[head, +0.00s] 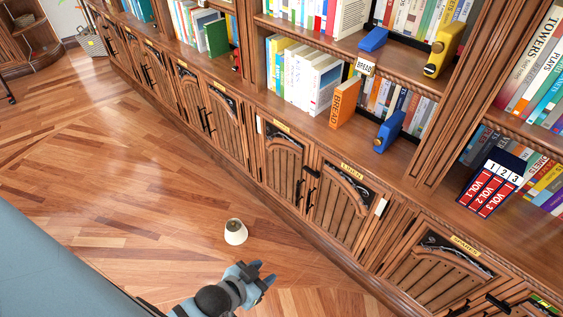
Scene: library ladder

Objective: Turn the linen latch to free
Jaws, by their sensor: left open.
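The cabinet door with a small yellow label that seems to read LINEN (352,172) is in the lower row, right of centre. A small dark piece (312,172), which looks like the latch, sits at the door's upper left edge above dark upright handles (311,192). It is too small to tell which way it is turned. My left gripper (264,276) is open and empty at the bottom of the view. It is low over the floor, in front of the cabinets and apart from the latch. My right gripper is not in view.
Shelves above hold books, a yellow bookend (443,50) and blue ones (389,132). A cabinet labelled SPARES (465,245) is to the right.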

